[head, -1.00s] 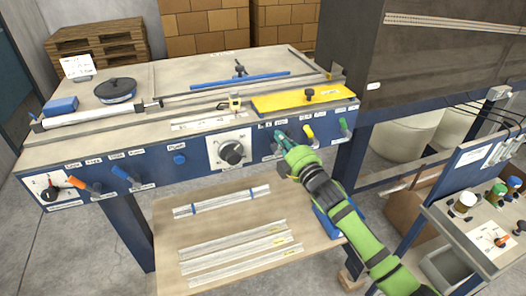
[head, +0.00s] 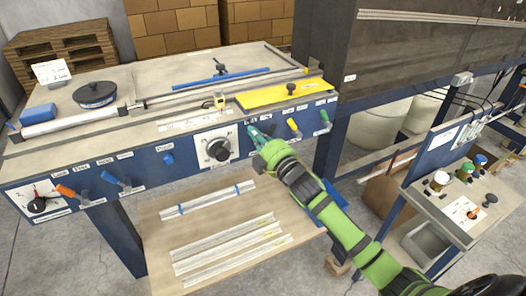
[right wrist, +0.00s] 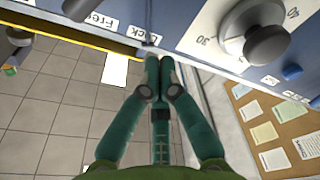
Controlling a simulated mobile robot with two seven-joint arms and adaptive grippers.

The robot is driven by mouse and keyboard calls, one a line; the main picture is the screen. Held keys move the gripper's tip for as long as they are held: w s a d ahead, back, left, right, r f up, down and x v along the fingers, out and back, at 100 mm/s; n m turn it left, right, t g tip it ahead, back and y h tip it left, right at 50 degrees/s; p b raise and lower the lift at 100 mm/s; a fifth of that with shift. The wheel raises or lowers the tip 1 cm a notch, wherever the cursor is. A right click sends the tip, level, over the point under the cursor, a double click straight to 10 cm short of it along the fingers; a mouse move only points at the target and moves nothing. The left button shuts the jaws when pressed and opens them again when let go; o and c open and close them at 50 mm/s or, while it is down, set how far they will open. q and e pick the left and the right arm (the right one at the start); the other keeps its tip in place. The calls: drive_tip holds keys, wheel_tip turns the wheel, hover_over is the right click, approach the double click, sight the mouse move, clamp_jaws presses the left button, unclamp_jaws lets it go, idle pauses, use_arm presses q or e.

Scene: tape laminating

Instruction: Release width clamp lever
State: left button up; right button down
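The blue front panel (head: 190,158) of the machine carries several levers and a black dial (head: 219,150). My right gripper (head: 254,134) is at the panel just right of the dial, its teal fingers pointing at it. In the right wrist view the fingertips (right wrist: 160,62) are together, just below a thin dark lever stem (right wrist: 149,28) beside the labels "Free" and "Lock". I cannot tell whether the fingertips touch this lever; its end is hidden. Which lever is the width clamp is not readable. My left gripper is not in view.
A wooden shelf (head: 215,225) with strips lies below. A side cart (head: 455,205) stands right.

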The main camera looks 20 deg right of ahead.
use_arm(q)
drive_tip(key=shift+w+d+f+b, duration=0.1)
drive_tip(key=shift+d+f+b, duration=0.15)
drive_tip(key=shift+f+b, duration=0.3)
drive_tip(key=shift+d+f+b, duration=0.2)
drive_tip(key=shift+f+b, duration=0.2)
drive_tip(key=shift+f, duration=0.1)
use_arm(e)
drive_tip(key=s+d, duration=0.2)
drive_tip(key=s, duration=0.5)
drive_tip(key=shift+s+d+f, duration=0.3)
drive_tip(key=shift+d+f, duration=0.05)
drive_tip(key=shift+f, duration=0.05)
drive_tip(key=shift+a, duration=0.1)
